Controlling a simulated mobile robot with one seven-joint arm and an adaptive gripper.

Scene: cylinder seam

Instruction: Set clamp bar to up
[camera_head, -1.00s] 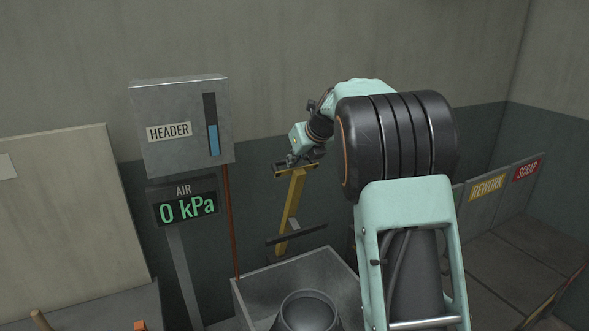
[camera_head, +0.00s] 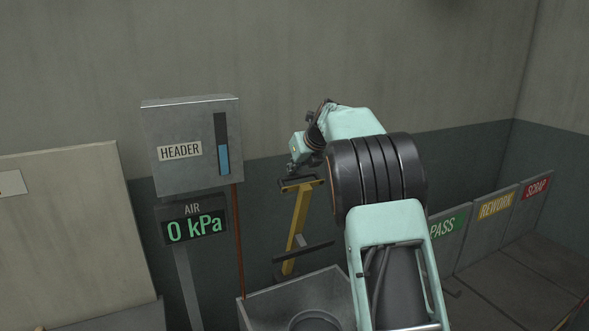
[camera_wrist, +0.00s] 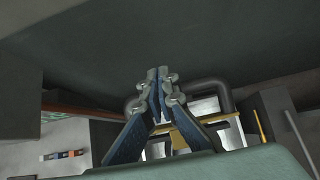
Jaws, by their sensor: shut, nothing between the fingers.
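A yellow frame (camera_head: 299,217) stands against the back wall in the head view, with a dark cross piece at its top and a dark bar (camera_head: 305,250) across its lower part. I cannot tell for sure which part is the clamp bar. A dark U-shaped bar (camera_wrist: 229,100) and a yellow cross piece (camera_wrist: 192,127) show in the wrist view, behind and right of my fingers. My gripper (camera_wrist: 157,76) is shut and empty, its fingertips together. In the head view my gripper (camera_head: 309,166) is just above the yellow frame's top; contact cannot be told.
A metal bin (camera_head: 262,305) is in front. Panels marked PASS (camera_head: 445,228), REWORK (camera_head: 495,207) and SCRAP (camera_head: 536,188) stand at right. A pale board (camera_head: 75,240) is at far left.

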